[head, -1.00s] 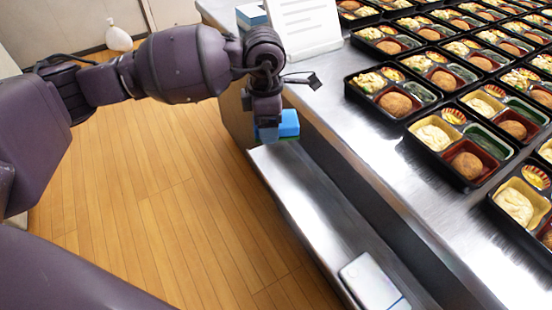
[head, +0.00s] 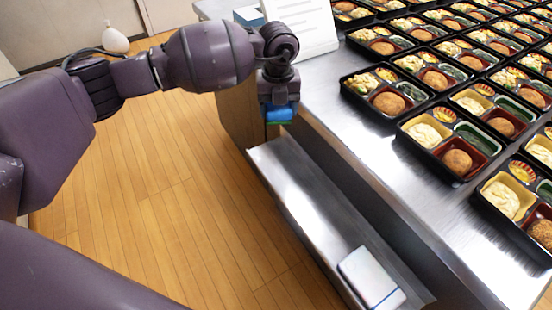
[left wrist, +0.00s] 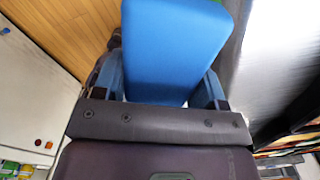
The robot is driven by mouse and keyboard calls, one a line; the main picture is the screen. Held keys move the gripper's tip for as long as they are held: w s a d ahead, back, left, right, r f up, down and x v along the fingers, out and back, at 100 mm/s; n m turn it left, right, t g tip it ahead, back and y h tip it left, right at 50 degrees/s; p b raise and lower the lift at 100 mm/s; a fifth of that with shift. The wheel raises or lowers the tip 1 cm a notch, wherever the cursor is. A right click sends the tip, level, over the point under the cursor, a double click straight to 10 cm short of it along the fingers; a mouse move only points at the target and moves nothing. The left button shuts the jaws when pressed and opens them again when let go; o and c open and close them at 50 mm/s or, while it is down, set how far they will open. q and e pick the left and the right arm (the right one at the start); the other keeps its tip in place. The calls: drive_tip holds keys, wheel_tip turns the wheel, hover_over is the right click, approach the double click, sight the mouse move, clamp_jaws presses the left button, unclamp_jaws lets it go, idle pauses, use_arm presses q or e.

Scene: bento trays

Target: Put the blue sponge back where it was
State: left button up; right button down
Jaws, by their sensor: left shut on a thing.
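The blue sponge (head: 281,114) has a green underside and is held in my left gripper (head: 279,108). In the head view they hang beside the table's left edge, above the far part of the lower metal shelf. In the left wrist view the sponge (left wrist: 172,45) fills the space between the two blue fingers of the gripper (left wrist: 165,85), one on each side of it. The fingertips are largely hidden by the sponge in the head view. My right gripper is not in view.
A steel table (head: 345,125) holds rows of black bento trays (head: 386,92). A white sign (head: 300,25) stands at its far left corner by a blue and white box (head: 249,17). A white, blue-edged box (head: 370,277) lies on the lower shelf (head: 300,195). The shelf's middle is clear.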

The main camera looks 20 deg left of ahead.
use_arm(q)
drive_tip(key=n, duration=0.2)
drive_tip(key=w+n, duration=0.1)
drive_tip(key=n, duration=0.1)
drive_tip(key=shift+w, duration=0.2)
drive_tip(key=shift+n, duration=0.4)
drive_tip(key=shift+f, duration=0.3)
drive_tip(key=b, duration=0.3)
hover_over(280, 163)
wheel_tip(280, 163, down, 13)
drive_tip(key=shift+s+f, duration=0.1)
drive_tip(key=shift+f, duration=0.5)
wheel_tip(280, 163, down, 5)
drive_tip(key=shift+f+b, duration=0.1)
drive_tip(key=shift+b, duration=1)
drive_tip(key=shift+f, duration=0.25)
drive_tip(key=shift+r, duration=0.2)
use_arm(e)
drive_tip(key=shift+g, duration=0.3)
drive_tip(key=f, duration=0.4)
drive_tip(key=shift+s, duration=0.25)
use_arm(q)
drive_tip(key=shift+f, duration=0.15)
